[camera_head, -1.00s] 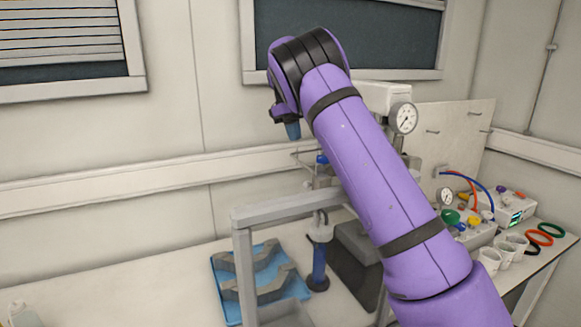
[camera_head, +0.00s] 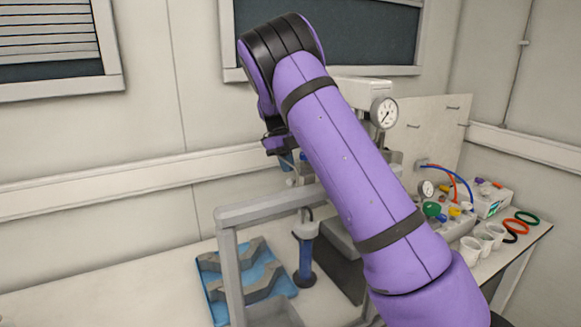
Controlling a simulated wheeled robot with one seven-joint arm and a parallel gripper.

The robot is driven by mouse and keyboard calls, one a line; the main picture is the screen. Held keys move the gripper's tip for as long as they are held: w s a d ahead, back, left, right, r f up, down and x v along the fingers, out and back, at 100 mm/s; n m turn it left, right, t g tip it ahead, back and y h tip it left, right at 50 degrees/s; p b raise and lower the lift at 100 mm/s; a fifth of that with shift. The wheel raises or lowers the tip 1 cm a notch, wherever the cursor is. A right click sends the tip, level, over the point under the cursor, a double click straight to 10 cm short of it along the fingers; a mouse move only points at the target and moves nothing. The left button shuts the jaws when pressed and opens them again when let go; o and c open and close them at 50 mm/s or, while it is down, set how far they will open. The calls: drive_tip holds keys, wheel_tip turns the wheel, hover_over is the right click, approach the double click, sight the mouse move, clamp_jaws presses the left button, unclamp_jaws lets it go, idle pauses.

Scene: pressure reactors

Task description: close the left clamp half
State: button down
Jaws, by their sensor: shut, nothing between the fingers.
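My gripper (camera_head: 287,159) hangs below my wrist, in front of the pressure reactor, and is shut and empty as far as its small visible part shows. The reactor's white head (camera_head: 361,91) and pressure gauge (camera_head: 384,112) show above and right of my arm. My purple arm covers most of the reactor body, so I cannot make out a left clamp half fitted there. Two grey angular pieces, perhaps clamp parts, lie on a blue mat (camera_head: 216,312) at the lower left: a rear one (camera_head: 232,257) and a front one (camera_head: 250,290). My gripper is well above and apart from them.
A grey frame (camera_head: 262,208) stands in front of the reactor, beside the mat. A blue-bodied cylinder (camera_head: 306,262) stands behind it. The bench's left part is clear.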

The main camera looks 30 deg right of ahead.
drive_tip(key=shift+s+d, duration=0.2)
drive_tip(key=shift+s, duration=0.4)
drive_tip(key=shift+s, duration=0.1)
drive_tip(key=s+d+n+t+h, duration=0.1)
drive_tip(key=s+d+n, duration=0.25)
drive_tip(key=s, duration=0.25)
drive_tip(key=s+d+n+t+h, duration=0.1)
drive_tip(key=s+d+n, duration=0.25)
drive_tip(key=s, duration=0.35)
drive_tip(key=s+d+n+t, duration=0.1)
drive_tip(key=s+d+n, duration=0.1)
drive_tip(key=d, duration=0.3)
drive_tip(key=s+d+n+h, duration=0.1)
drive_tip(key=s+d+n, duration=0.2)
drive_tip(key=d+n, duration=0.1)
drive_tip(key=shift+s+d+t, duration=0.35)
drive_tip(key=shift+d+t, duration=0.05)
drive_tip(key=shift+d, duration=0.35)
drive_tip(key=shift+f, duration=0.1)
